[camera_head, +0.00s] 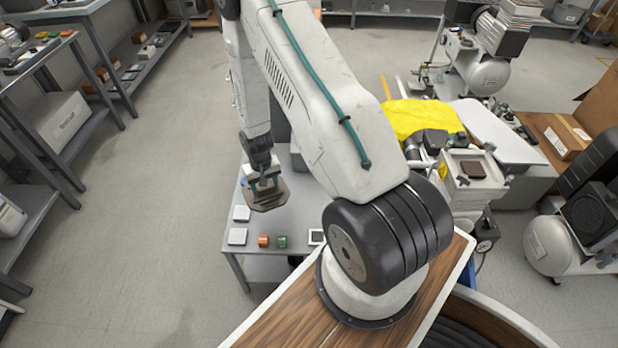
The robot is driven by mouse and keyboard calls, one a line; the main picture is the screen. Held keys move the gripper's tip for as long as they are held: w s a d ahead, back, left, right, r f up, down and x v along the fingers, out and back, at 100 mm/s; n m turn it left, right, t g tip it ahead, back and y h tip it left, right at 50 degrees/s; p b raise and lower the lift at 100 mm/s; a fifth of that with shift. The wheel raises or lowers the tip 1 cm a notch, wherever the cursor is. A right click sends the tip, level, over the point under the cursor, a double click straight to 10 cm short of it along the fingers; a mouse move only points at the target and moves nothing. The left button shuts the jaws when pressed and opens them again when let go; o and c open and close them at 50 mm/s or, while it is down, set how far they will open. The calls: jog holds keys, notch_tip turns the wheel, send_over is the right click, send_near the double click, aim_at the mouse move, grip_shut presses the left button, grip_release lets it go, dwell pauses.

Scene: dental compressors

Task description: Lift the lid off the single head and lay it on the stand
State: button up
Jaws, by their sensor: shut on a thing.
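My gripper (264,182) points down and is shut on a dark, flat, angular plate, which looks like the lid (270,198). The lid is held about level over the small grey table that looks like the stand (262,267). I cannot tell whether the lid touches the tabletop. A pale, square-topped compressor part with a dark brown piece in its top (475,169) stands to the right; it may be the single head, but I cannot be sure. My arm hides part of the stand's right side.
A yellow cloth (422,118) and compressor parts crowd the right. Shelving (70,125) lines the left; open floor (165,200) lies between.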

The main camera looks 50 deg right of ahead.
jog(key=s+d+f+m, duration=0.2)
jog(key=s+d+m, duration=0.1)
jog(key=d, duration=0.4)
jog(key=s+d+f+m, duration=0.2)
jog(key=s+d, duration=0.2)
jog(key=d, duration=0.3)
jog(key=shift+w+d+f, duration=0.1)
jog(key=shift+w+f, duration=0.05)
jog(key=shift+f, duration=1.45)
jog(key=shift+w+d+f, duration=0.1)
jog(key=shift+f, duration=1.5)
jog(key=shift+f, duration=0.3)
jog(key=o, duration=1.9)
jog(key=shift+s+a, duration=0.1)
jog(key=shift+o, duration=0.2)
jog(key=shift+r, duration=0.1)
